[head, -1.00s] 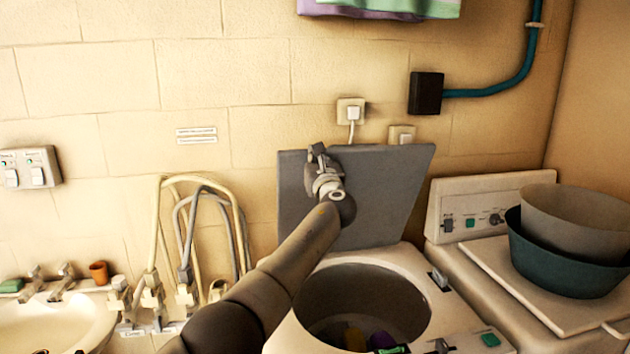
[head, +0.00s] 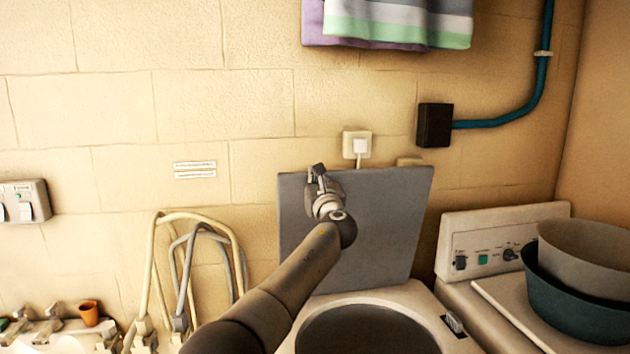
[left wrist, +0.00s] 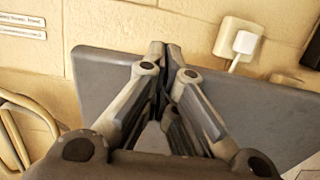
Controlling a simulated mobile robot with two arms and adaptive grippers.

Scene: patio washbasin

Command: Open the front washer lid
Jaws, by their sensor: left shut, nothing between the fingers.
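The grey washer lid (head: 385,225) stands upright, raised at the back of the front washer (head: 425,300) against the block wall. The washer's round tub opening (head: 368,332) is uncovered below it, cut off by the lower edge of the head view. My left gripper (head: 318,172) is at the lid's upper left part, in front of its face. In the left wrist view my left gripper (left wrist: 163,48) is shut with nothing between its fingers, and its tips are by the top edge of the lid (left wrist: 105,75). I cannot tell whether they touch it. My right gripper is not in view.
A second washer (head: 480,285) at the right carries a teal basin (head: 570,305) and a grey one. Pale hoses (head: 150,270) and taps stand at the left. Striped cloths (head: 400,22) hang above. A socket with a plug (head: 357,145) is on the wall behind.

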